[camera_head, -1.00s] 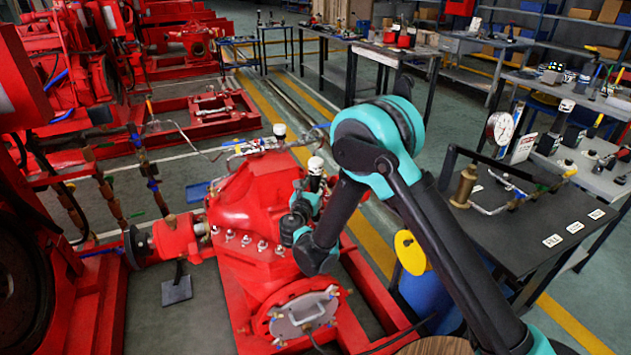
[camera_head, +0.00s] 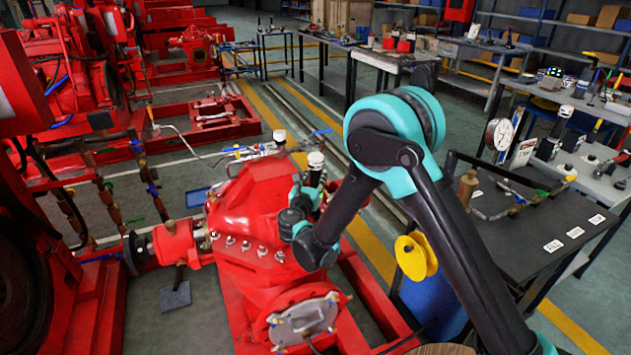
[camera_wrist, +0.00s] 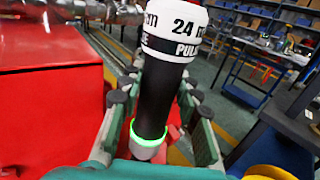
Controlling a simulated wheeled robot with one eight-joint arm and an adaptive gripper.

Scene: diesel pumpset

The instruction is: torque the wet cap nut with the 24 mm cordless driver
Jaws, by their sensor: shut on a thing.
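The driver (camera_wrist: 165,85) fills the middle of the wrist view. It has a black body, a white head band marked "24 m…" with more text partly cut off, and a lit green ring low down. My gripper (camera_wrist: 157,108) has its jaws on both sides of the black body and is shut on it. In the head view, my gripper (camera_head: 307,200) is above the red pump casing (camera_head: 250,205), and the driver's white-topped end (camera_head: 316,160) stands up from it. A row of nuts (camera_head: 246,246) runs along the casing flange. I cannot tell which is the wet cap nut; the driver's working end is hidden.
A dark bench (camera_head: 545,245) with a brass fitting and labels stands at right, a pressure gauge (camera_head: 499,134) behind it. A yellow disc (camera_head: 416,257) and blue drum (camera_head: 432,300) are beside my arm. Red pipework (camera_head: 170,243) lies left of the casing.

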